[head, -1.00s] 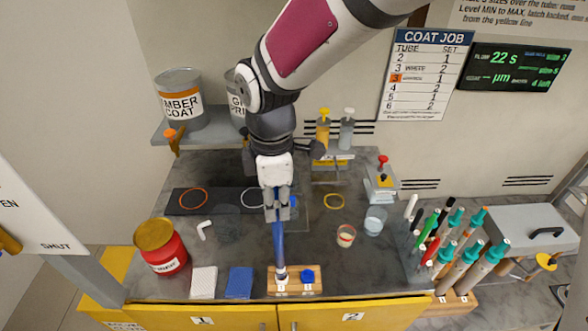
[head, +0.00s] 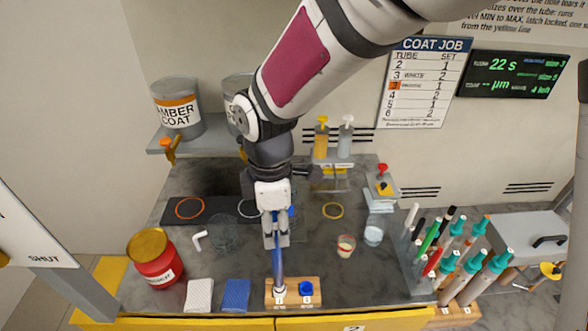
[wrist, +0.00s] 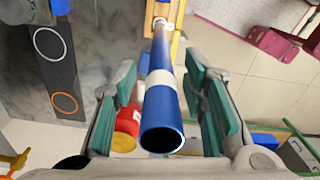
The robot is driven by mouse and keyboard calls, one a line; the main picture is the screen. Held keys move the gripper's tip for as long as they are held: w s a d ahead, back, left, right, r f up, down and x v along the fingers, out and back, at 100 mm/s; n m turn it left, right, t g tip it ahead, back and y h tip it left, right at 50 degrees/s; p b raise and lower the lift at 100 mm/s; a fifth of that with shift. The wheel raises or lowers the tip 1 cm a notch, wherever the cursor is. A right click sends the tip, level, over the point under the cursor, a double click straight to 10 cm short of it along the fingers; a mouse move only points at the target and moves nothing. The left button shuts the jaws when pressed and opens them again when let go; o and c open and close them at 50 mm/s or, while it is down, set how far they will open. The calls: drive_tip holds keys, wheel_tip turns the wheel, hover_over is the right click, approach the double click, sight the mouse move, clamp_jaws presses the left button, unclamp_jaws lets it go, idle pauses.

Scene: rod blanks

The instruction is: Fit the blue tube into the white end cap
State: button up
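The blue tube (head: 278,265) has a pale band and stands roughly upright. Its lower end is at the white end cap (head: 279,290) in the wooden block; how deep it sits cannot be told. In the wrist view the tube's open upper end (wrist: 162,138) faces the camera, and its far end meets the white cap (wrist: 160,22). My gripper (head: 276,240) is around the tube. In the wrist view its green-padded fingers (wrist: 162,80) stand apart on both sides, with gaps to the tube.
A blue cap (head: 306,288) sits beside the white one on the wooden block (head: 293,300). White and blue cloths (head: 236,294) and a red jar (head: 155,258) are left. A cup (head: 345,246) and a rack of several tubes (head: 450,270) are right.

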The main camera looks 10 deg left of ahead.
wheel_tip(320, 180, up, 12)
drive_tip(key=shift+b, duration=0.95)
drive_tip(key=s+d+r+m+t, duration=0.1)
drive_tip(key=d+r+m+t, duration=0.15)
drive_tip(key=d+m, duration=0.65)
drive_tip(key=s+d+r+m+t, duration=0.1)
drive_tip(key=d+r+m, duration=0.35)
drive_tip(key=d, duration=0.85)
drive_tip(key=s+d+f+m+t, duration=0.2)
drive_tip(key=s+d+m, duration=0.3)
drive_tip(key=d+m, duration=0.3)
drive_tip(key=shift+s+d+m, duration=0.25)
drive_tip(key=shift+m, duration=0.2)
